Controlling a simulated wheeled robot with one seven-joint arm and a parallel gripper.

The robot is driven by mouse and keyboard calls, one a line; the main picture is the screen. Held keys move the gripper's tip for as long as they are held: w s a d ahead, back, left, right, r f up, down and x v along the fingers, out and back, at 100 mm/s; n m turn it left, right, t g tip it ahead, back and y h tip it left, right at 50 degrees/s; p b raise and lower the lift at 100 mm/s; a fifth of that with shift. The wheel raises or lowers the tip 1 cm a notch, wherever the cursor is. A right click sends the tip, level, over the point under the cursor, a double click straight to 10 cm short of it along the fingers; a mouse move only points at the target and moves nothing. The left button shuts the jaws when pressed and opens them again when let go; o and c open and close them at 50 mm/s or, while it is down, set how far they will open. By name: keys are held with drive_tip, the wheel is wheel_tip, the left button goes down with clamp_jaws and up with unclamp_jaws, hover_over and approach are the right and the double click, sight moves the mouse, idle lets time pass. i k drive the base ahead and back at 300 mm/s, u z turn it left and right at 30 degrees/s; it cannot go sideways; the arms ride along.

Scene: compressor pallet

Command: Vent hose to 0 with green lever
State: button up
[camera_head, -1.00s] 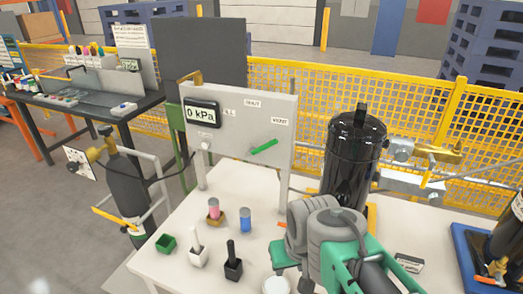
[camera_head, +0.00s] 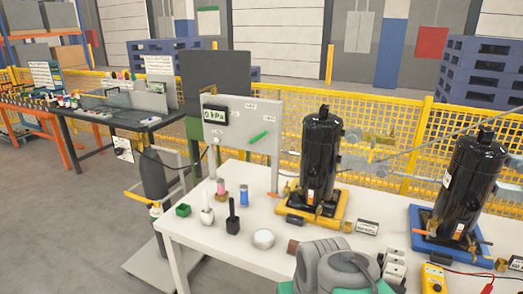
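The green lever (camera_head: 258,137) sits on the grey upright panel (camera_head: 235,155) at the back of the white table. It slants up to the right, toward the small white label at the panel's right side; the label lettering is too small to read surely. The display (camera_head: 214,115) at the panel's upper left reads 0 kPa. A dark hose (camera_head: 172,162) runs between the gas cylinder (camera_head: 153,175) and the panel's left side. My grey and green arm shows at the bottom edge, well apart from the lever. My gripper's fingers are not visible.
A black compressor (camera_head: 320,160) stands on a yellow tray right of the panel; another (camera_head: 468,185) stands on a blue tray (camera_head: 420,228). Small pots, brushes and a round white tin (camera_head: 264,239) lie in front of the panel. Yellow mesh fencing (camera_head: 395,150) runs behind.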

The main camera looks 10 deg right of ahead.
sight(263, 134)
drive_tip(key=u, duration=0.6)
drive_tip(key=i, duration=0.45)
drive_tip(key=u, duration=0.8)
drive_tip(key=i, duration=0.85)
drive_tip(key=z, duration=0.55)
drive_tip(key=i, duration=0.9)
drive_tip(key=z, duration=0.85)
